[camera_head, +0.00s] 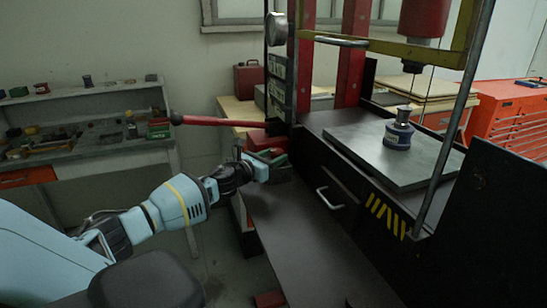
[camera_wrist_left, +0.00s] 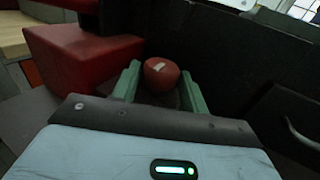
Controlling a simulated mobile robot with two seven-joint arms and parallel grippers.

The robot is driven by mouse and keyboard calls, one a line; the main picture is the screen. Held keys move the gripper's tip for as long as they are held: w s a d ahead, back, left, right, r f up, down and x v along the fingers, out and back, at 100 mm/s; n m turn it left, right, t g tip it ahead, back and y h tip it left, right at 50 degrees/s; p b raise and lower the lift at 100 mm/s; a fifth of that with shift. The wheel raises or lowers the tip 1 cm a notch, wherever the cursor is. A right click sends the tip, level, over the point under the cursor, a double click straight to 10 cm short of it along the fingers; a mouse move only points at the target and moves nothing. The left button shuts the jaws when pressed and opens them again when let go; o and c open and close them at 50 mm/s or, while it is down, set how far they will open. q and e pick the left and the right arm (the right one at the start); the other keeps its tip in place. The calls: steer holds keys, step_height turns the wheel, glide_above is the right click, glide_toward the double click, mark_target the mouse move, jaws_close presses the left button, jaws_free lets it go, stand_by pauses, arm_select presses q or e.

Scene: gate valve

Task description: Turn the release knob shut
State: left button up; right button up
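The release knob (camera_wrist_left: 162,75) is a rounded red knob with a pale mark on its top, in the left wrist view. My left gripper (camera_wrist_left: 160,84) has its two green fingers on either side of the knob. The knob fills the space between the fingertips, and the fingers look shut on it. In the head view my left gripper (camera_head: 272,163) is at the lower left side of the press, beside a red block, and the knob cannot be made out there. My right gripper is not in view.
A long red lever (camera_head: 218,121) sticks out to the left above my left gripper. A red block (camera_wrist_left: 82,58) is left of the fingers in the wrist view. The press bed (camera_head: 390,155) bears a dark cylinder (camera_head: 398,133). A drawer handle (camera_head: 328,199) is on the right.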

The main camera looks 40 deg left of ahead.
mark_target(272, 157)
arm_select(q)
steer(key=shift+o, duration=1.3)
steer(key=shift+s, duration=3.9)
